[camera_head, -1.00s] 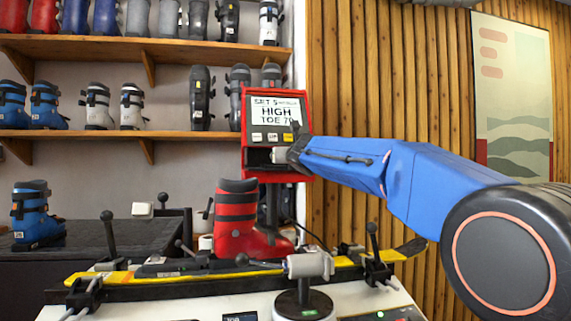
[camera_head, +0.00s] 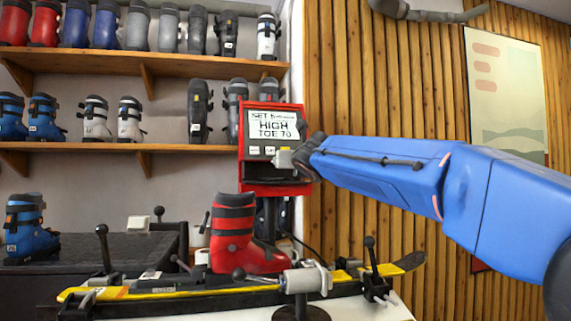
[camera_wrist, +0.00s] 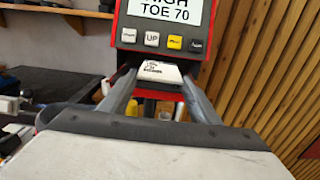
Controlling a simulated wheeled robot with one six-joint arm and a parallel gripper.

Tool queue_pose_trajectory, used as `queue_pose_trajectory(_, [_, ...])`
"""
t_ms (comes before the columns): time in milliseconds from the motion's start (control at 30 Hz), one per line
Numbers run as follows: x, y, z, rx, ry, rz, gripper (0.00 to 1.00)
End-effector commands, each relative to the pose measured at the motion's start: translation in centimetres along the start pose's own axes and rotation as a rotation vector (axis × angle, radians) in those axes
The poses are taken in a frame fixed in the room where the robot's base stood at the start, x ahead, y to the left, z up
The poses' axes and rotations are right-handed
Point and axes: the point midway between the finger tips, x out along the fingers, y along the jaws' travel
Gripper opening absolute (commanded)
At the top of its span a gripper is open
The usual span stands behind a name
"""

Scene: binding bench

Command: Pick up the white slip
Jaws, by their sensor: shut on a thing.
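The white slip (camera_wrist: 158,72), with small dark print, sits between my gripper's fingertips (camera_wrist: 160,88) in the wrist view. My gripper is shut on it, with one grey finger on each side. The slip is just below the button row of the red terminal (camera_wrist: 118,52). I cannot tell whether it still touches the terminal. In the head view, my gripper (camera_head: 296,160) is in front of the lower part of the terminal (camera_head: 242,130), whose screen reads HIGH TOE 70. The slip is small there and partly hidden by the gripper.
Below the terminal, a red ski boot (camera_head: 233,235) stands on a yellow ski (camera_head: 150,292) clamped on the bench. Black-knobbed levers (camera_head: 102,240) stick up around it. Shelves of boots (camera_head: 150,148) are on the left, and a slatted wood wall (camera_head: 390,90) is on the right.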

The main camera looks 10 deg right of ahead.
Motion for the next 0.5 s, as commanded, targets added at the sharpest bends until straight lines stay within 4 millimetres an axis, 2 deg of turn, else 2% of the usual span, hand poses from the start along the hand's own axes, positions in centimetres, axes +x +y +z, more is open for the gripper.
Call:
queue_pose_trajectory(33, [-1.4,0.0,0.1,-0.001,-0.002,0.001,0.36])
queue_pose_trajectory(200, [-5.1,0.0,0.1,0.000,-0.001,0.001,0.36])
queue_pose_trajectory(400, [-8.2,0.0,0.1,0.000,-0.001,0.001,0.36])
queue_pose_trajectory(500, [-9.1,0.0,0.0,-0.001,0.000,0.000,0.36])
